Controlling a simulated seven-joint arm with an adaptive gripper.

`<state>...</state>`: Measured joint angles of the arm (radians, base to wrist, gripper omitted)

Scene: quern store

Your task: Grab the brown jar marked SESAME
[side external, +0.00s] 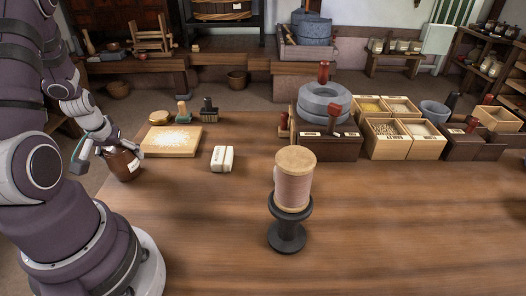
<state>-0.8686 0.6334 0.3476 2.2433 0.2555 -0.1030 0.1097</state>
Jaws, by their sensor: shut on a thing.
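A round brown jar (122,168) with a pale label is at the left edge of the wooden table. The label's writing is too small to read. My gripper (107,151) is at the jar's upper left side and shut on it. The fingers partly cover the jar's top and left side. I cannot tell whether the jar's base touches the table.
A pale board (172,146) with grains lies right of the jar, with a brush (209,110) behind it. A white block (222,158) and a thread spool on a dark stand (293,180) stand further right. Boxes (392,141) and grey millstones (323,103) fill the back right.

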